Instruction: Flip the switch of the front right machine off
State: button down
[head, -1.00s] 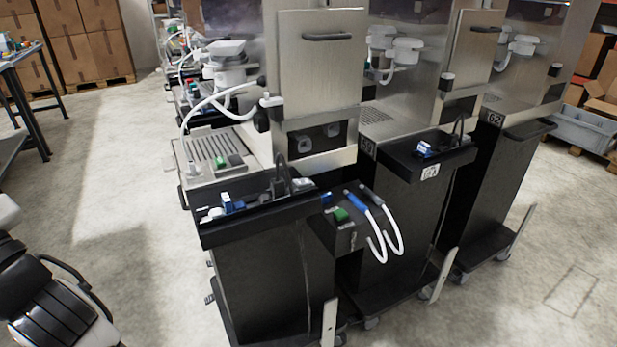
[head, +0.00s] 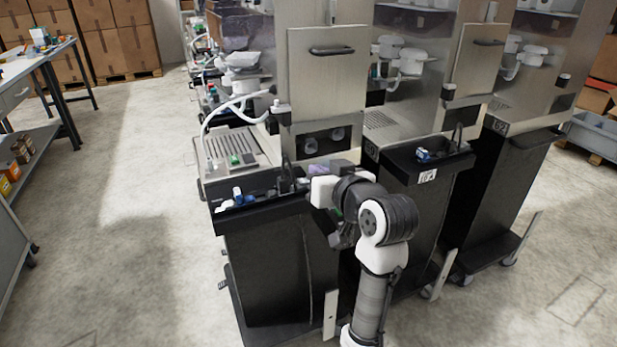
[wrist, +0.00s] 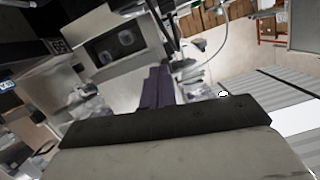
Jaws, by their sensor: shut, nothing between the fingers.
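The nearest machine (head: 327,88) is a steel cabinet on a black wheeled base, with a black tray (head: 262,215) at its front. A green switch-like part (head: 235,160) shows on its ribbed steel top at the left. The box with another green part, right of the tray, is now mostly behind my arm; I cannot make out its switch state. My gripper (wrist: 157,85) shows in the wrist view as two purple fingers, shut and empty. They point toward the machine's front, near its panel with two round windows (wrist: 118,47). I see no clear contact.
Two more machines (head: 415,158) (head: 510,135) stand close by on the right, with trays and handles jutting out. A workbench (head: 35,75) is at the left and stacked cartons (head: 118,35) are at the back. The floor at the left is clear.

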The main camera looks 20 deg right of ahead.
jog(key=shift+s+d+f, duration=0.25)
jog(key=shift+s+d, duration=0.2)
jog(key=shift+d, duration=0.15)
jog(key=shift+w, duration=0.15)
jog(key=p+x, duration=0.2)
jog(key=x, duration=0.7)
jog(key=shift+f, duration=0.1)
jog(key=f, duration=0.1)
jog(key=f+p, duration=0.1)
jog(key=f, duration=0.1)
jog(key=shift+w+a, duration=0.15)
jog(key=shift+w, duration=0.15)
jog(key=shift+a+f, duration=0.15)
jog(key=shift+f, duration=0.55)
